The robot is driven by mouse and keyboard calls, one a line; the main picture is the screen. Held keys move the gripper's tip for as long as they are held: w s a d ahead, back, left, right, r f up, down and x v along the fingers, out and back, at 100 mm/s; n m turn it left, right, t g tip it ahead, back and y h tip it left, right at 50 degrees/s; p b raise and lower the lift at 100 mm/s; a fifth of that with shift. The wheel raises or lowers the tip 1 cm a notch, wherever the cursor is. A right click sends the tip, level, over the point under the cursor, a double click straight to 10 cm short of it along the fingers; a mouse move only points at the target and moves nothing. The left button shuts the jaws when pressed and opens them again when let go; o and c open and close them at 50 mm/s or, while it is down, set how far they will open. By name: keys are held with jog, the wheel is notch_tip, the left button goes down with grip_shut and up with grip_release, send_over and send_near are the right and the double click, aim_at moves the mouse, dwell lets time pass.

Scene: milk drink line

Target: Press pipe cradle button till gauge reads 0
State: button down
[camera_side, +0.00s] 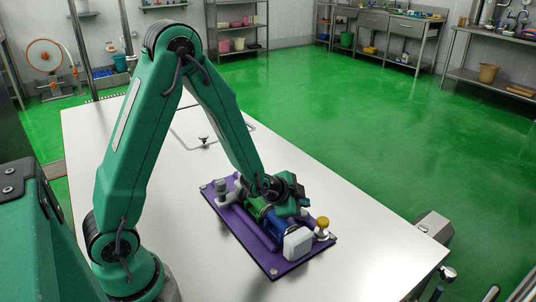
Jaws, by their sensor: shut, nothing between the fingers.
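The pipe cradle is a purple plate (238,236) on the white table, with green and blue pipe parts (274,226) fixed along it. A white block (298,243) stands at its front right. A brass-yellow round knob (322,223) stands at its right end; I cannot tell whether this is the button. My gripper (302,207) is shut and empty, low over the cradle's right half, behind the white block and left of the brass knob. I cannot tell whether it touches anything. No gauge face or reading can be made out. My gripper and forearm hide part of the cradle.
The white table (345,190) is clear to the right of and in front of the cradle. A sink-like recess with a small dark fitting (204,140) lies behind it. A grey metal fixture (433,228) stands at the table's right edge. Shelves and benches are far back.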

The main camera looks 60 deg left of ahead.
jog(key=shift+s+f+g, duration=0.4)
jog(key=shift+s+f, duration=0.5)
jog(key=shift+f, duration=0.15)
jog(key=shift+s+r, duration=0.15)
jog(key=shift+s, duration=0.4)
jog(key=shift+r, duration=0.15)
jog(key=shift+w+r, duration=0.2)
jog(key=shift+r, duration=2.35)
jog(key=shift+r, duration=0.15)
